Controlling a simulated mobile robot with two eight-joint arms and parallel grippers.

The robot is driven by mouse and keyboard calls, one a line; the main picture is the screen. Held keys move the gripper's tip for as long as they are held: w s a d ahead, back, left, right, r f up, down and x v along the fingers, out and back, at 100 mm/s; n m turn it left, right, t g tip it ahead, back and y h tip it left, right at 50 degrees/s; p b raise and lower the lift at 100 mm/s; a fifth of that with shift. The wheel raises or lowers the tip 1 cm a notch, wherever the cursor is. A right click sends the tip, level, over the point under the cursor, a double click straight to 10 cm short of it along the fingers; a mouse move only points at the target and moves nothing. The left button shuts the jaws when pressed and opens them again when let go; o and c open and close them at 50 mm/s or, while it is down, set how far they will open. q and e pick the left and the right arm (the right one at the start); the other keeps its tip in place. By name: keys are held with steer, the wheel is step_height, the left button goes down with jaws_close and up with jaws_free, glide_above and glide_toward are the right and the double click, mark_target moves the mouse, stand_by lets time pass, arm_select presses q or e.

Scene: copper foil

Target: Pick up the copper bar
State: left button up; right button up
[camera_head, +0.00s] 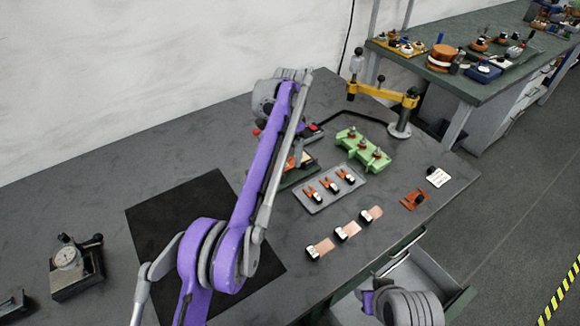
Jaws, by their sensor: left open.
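I cannot tell for sure which piece is the copper bar. Flat copper-coloured strips (325,244) with small black-and-white parts lie in a row on the grey table. A copper-coloured piece (305,158) also shows in a dark green fixture (298,176), partly behind my arm. My purple left arm reaches over the table, and my left gripper (266,105) is at its far end, beyond the strips and near the fixture. It is open; its fingers are mostly hidden. It holds nothing that I can see. My right gripper is out of view.
A grey tray (330,190) holds several orange-and-white parts. A green block (362,149) and a yellow swing arm (383,92) stand behind. A black mat (180,215) and a dial gauge (72,265) are at left. An open drawer (425,270) juts out below the front edge.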

mark_target(290, 163)
arm_select(q)
step_height(290, 163, down, 2)
steer(key=shift+f, duration=0.15)
jaws_close()
stand_by(0.4)
